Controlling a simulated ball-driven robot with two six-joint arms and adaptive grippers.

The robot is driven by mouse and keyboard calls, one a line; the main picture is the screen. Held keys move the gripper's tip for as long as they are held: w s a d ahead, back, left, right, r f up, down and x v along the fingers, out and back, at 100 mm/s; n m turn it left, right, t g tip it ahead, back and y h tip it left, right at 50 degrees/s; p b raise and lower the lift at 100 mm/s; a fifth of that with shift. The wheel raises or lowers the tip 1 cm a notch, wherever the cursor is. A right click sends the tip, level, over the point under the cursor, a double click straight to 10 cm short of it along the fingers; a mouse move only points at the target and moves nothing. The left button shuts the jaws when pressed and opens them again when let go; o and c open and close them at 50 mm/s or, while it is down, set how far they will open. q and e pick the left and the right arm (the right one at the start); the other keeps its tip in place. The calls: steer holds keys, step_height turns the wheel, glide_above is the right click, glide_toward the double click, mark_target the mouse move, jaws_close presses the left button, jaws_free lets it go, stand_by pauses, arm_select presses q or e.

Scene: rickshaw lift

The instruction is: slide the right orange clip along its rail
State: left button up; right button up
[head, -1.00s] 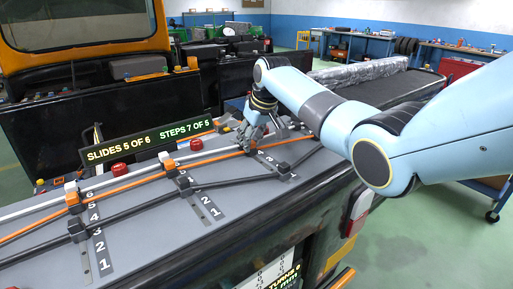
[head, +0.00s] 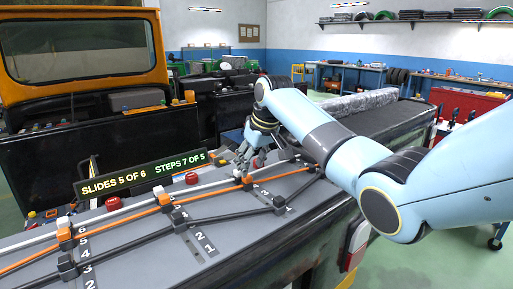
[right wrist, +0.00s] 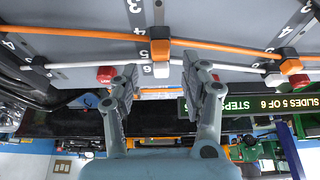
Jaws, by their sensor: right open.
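The right orange clip (head: 247,184) sits on the orange cable at the right-hand numbered rail (head: 265,192). In the right wrist view, which is upside down, the orange clip (right wrist: 160,48) shows near the 5 mark, with a white clip (right wrist: 161,70) beside it at the 6. My right gripper (head: 247,162) is over the rail's far end. In the wrist view my right gripper (right wrist: 160,80) is open, its two fingers apart on either side of the white clip, with the orange clip just beyond the fingertips. I see no contact. My left gripper is out of view.
Other orange clips (head: 163,198) sit on the rails to the left. Black clips (head: 279,203) hold a black cable on the near side. Red buttons (head: 192,179) and a sign (head: 140,173) reading "SLIDES 5 OF 6, STEPS 7 OF 5" line the far edge.

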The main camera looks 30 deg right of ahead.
steer(key=v, duration=0.7)
steer(key=shift+r, duration=0.3)
steer(key=shift+s+f, duration=0.1)
